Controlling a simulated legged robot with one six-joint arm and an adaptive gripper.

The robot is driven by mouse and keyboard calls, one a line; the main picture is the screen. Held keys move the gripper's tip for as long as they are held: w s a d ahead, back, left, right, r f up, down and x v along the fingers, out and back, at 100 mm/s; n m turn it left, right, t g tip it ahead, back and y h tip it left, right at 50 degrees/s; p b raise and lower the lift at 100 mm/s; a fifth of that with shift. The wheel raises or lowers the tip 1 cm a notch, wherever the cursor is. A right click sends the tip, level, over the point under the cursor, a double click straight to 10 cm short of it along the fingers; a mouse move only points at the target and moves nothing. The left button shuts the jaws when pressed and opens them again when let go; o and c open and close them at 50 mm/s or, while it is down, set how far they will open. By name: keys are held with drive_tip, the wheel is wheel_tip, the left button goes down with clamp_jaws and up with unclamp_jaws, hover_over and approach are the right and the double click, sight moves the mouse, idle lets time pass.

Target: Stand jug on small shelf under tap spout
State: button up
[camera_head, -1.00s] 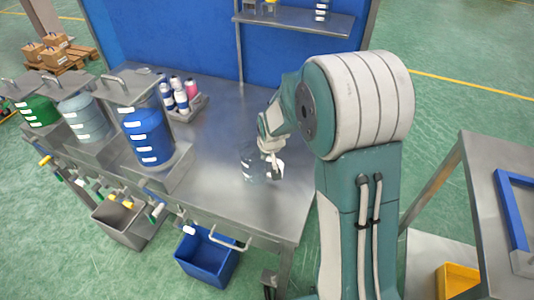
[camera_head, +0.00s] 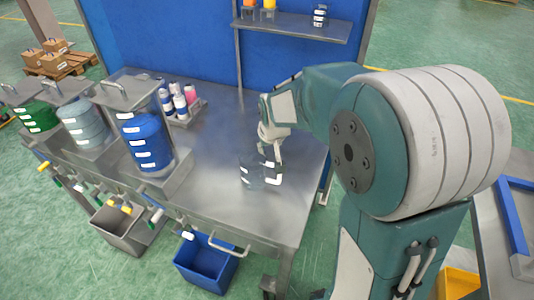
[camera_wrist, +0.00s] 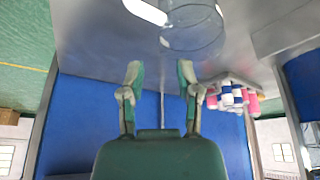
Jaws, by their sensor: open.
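A clear jug (camera_head: 250,174) stands on the metal bench (camera_head: 222,205); its see-through wall and round rim also show in the wrist view (camera_wrist: 192,38). My gripper (camera_head: 271,160) is open and low over the bench, close to the jug's right side. In the wrist view, its fingers (camera_wrist: 159,75) are apart with nothing between them, and the jug lies beyond the tips. Taps with coloured handles, such as a white one (camera_head: 157,216), hang along the bench's front edge below the drums. I cannot clearly make out the small shelf under a spout.
Blue (camera_head: 147,142), grey (camera_head: 85,124) and green (camera_head: 36,117) drums stand in metal frames at the left. A bottle tray (camera_head: 190,116) sits behind. A grey bin (camera_head: 118,226) and a blue bin (camera_head: 206,264) are below the front edge. The bench's middle is clear.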

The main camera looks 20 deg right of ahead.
drive_tip(key=s+r, duration=0.9)
drive_tip(key=s, duration=0.2)
drive_tip(key=shift+s+a+r+t, duration=0.15)
drive_tip(key=shift+s+r+t, duration=0.15)
drive_tip(key=shift+s+r, duration=0.1)
drive_tip(key=shift+o, duration=0.2)
drive_tip(key=s+r, duration=0.2)
drive_tip(key=s, duration=1)
drive_tip(key=shift+s+a+t, duration=0.15)
drive_tip(key=shift+s+t, duration=0.15)
drive_tip(key=w+d+t+h, duration=0.3)
drive_tip(key=w+d, duration=0.3)
drive_tip(key=w, duration=0.4)
drive_tip(key=n+g+y, duration=0.1)
drive_tip(key=n+y, duration=0.6)
drive_tip(key=y, duration=0.2)
hover_over(245, 165)
drive_tip(key=s+d, duration=0.4)
drive_tip(key=s, duration=0.2)
wheel_tip(245, 165, down, 11)
drive_tip(key=shift+h, duration=0.3)
drive_tip(key=x, duration=1)
drive_tip(key=shift+w+d+f, duration=0.1)
drive_tip(key=shift+w+f, duration=0.05)
drive_tip(key=shift+f, duration=0.3)
clamp_jaws()
